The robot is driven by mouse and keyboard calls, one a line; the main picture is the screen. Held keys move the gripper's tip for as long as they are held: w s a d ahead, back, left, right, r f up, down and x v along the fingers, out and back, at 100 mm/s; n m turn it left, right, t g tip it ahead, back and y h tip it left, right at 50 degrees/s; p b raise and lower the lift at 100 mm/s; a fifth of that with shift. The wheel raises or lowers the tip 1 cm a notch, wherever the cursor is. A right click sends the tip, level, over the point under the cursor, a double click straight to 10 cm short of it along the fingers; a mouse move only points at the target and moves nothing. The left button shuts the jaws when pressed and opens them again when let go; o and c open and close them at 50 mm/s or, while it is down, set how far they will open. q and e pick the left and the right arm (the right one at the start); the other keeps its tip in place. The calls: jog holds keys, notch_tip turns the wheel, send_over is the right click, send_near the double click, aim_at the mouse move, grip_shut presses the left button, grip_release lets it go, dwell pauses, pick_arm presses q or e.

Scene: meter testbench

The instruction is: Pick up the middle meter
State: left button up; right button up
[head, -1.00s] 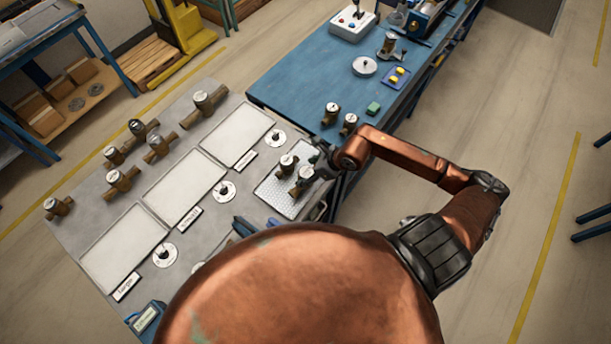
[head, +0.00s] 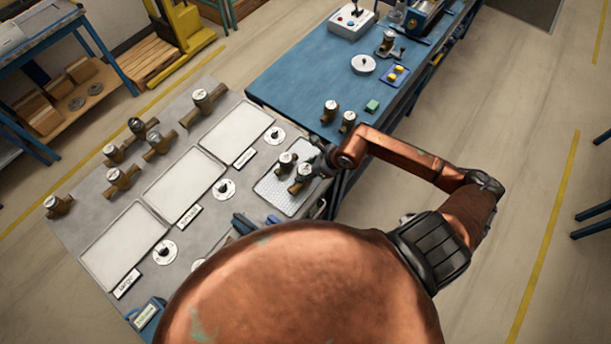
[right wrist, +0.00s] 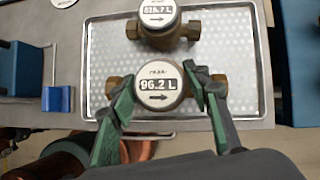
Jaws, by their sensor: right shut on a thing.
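My right gripper (right wrist: 163,82) is shut on a brass meter (right wrist: 158,92) with a round white face reading 96.2 L, its fingers on either side of the body. In the head view the gripper (head: 316,168) and this meter (head: 304,172) are at the perforated tray (head: 272,196); I cannot tell whether the meter touches the tray. A second brass meter (right wrist: 157,22) stands just beyond it, also seen in the head view (head: 286,160). Several more brass meters, such as one (head: 160,143), stand along the far left of the grey bench. My left gripper is not in view.
Three empty white labelled trays lie on the grey bench, one in the middle (head: 184,187), with round dials beside them. The blue table (head: 300,82) holds two meters (head: 330,110), a green block (head: 372,106) and other equipment.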

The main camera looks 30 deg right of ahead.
grip_shut()
jog(key=shift+w+r, duration=0.1)
jog(key=shift+r+b, duration=0.3)
jog(key=shift+r, duration=0.1)
notch_tip(320, 180, up, 2)
jog(key=shift+r+b, duration=0.15)
jog(key=shift+b, duration=0.35)
jog(key=s+d+r+b, duration=0.1)
jog(key=s+r+b, duration=0.1)
jog(key=s+r, duration=0.7)
jog(key=s, duration=0.5)
jog(key=shift+d+r, duration=0.35)
jog(key=shift+d, duration=0.05)
